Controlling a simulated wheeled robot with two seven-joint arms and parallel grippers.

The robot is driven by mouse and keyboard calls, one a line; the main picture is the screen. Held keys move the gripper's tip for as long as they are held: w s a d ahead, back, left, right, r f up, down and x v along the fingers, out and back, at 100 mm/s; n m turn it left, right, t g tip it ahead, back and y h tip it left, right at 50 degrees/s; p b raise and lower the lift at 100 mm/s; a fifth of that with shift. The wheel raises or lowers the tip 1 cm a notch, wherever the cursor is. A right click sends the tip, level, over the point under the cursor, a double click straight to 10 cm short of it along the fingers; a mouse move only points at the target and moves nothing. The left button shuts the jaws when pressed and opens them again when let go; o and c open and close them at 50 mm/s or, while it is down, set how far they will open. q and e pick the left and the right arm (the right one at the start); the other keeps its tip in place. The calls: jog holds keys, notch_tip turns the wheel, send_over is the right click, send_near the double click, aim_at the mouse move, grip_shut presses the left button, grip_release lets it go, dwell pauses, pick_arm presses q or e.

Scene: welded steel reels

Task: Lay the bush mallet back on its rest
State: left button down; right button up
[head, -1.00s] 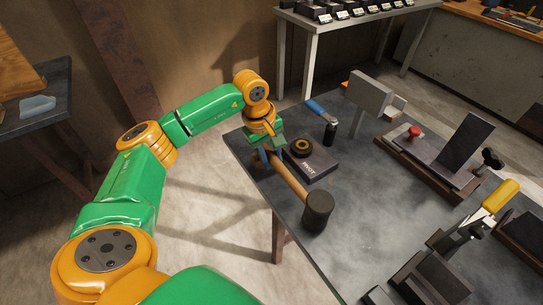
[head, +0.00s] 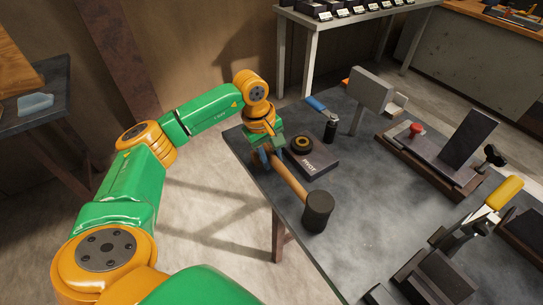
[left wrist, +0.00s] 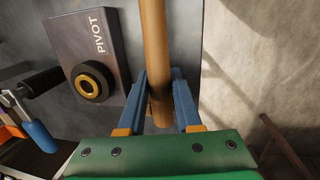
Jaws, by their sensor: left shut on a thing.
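The bush mallet has a wooden handle (head: 288,182) and a dark cylindrical head (head: 317,211). My left gripper (head: 269,157) is shut on the handle near its far end, at the table's left edge. In the left wrist view the handle (left wrist: 153,45) runs between the two blue fingers of my left gripper (left wrist: 159,98). The mallet's head is outside that view. In the head view the mallet's head is at or just above the tabletop; I cannot tell whether it touches. I cannot make out the rest. My right gripper is not in view.
A dark block marked PIVOT (head: 318,163) with a brass-and-black ring (head: 301,144) sits close beside the handle. A blue-handled tool (head: 316,103), a fixture with a red knob (head: 416,129) and a yellow-handled clamp (head: 503,194) stand on the grey table (head: 370,225). The table's middle is clear.

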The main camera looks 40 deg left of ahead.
pick_arm(q)
jog(key=shift+f, duration=0.4)
jog(key=c, duration=0.5)
grip_release()
jog(key=shift+r, duration=0.15)
jog(key=r+p, duration=0.3)
jog(key=r, duration=0.2)
jog(key=s+a+r+p, duration=0.1)
jog(key=r+p, duration=0.1)
jog(key=shift+s+r+p, duration=0.1)
jog(key=shift+r+p, duration=0.25)
